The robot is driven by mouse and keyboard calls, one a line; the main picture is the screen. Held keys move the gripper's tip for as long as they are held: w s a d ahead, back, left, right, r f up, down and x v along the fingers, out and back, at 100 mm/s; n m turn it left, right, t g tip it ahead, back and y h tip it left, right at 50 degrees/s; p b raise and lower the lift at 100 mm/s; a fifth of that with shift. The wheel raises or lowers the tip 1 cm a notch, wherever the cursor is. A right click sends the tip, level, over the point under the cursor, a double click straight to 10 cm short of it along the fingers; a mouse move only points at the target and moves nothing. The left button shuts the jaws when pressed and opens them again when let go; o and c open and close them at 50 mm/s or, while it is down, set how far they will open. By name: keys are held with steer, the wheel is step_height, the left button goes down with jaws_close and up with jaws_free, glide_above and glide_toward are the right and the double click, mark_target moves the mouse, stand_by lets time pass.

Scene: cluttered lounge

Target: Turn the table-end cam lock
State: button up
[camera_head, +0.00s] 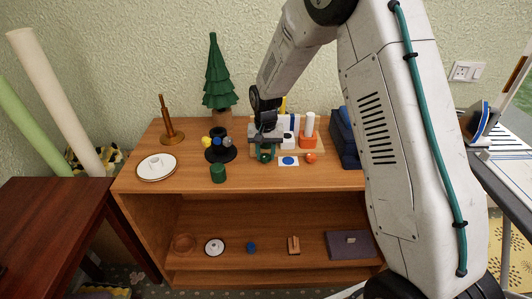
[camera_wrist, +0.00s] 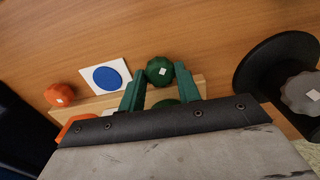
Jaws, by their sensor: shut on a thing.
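A dark green faceted knob (camera_wrist: 159,71) with a small white square on its face sits at the front edge of a light wooden board (camera_wrist: 97,103). My gripper (camera_wrist: 160,76) has green fingers, one on each side of this knob, and is shut on it. In the head view my gripper (camera_head: 265,153) reaches down to the board on the shelf unit's top, and the knob is mostly hidden there. An orange knob (camera_wrist: 60,94) with a white mark is left of it in the wrist view. A white card with a blue disc (camera_wrist: 107,78) lies between them. No label shows which knob is the cam lock.
A black round stand (camera_head: 221,154) is left of my gripper, with a grey knob (camera_wrist: 301,93) showing in the wrist view. A green cylinder (camera_head: 218,173), a white plate (camera_head: 157,167) and a dark blue case (camera_head: 344,138) stand nearby.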

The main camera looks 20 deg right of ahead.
steer(key=n, duration=0.6)
steer(key=shift+n, duration=0.4)
stand_by(0.3)
steer(key=o, duration=1)
